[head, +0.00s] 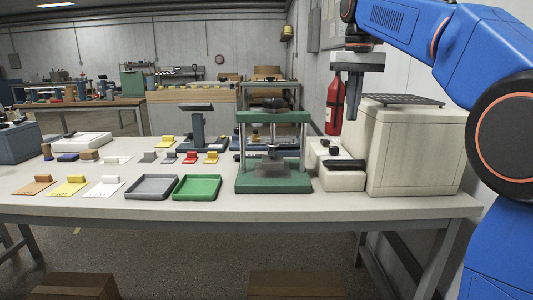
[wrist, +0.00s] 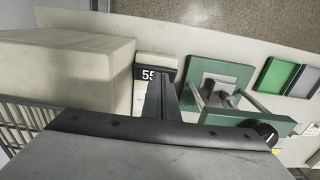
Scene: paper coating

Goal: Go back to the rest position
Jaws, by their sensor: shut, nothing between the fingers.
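My gripper (head: 356,108) hangs from my blue arm at the right of the head view, fingers pointing down. The white device (head: 342,174) lies below and shows a "55" display in the wrist view (wrist: 155,73). The green press (head: 274,184) stands on the table to the left of my gripper, apart from it.
A grey tray (head: 152,188) and a green tray (head: 197,188) lie near the front edge of the table (head: 230,208). Several small coloured blocks and sheets lie farther left. A red fire extinguisher (head: 334,112) is at the wall behind. The air around my gripper looks clear.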

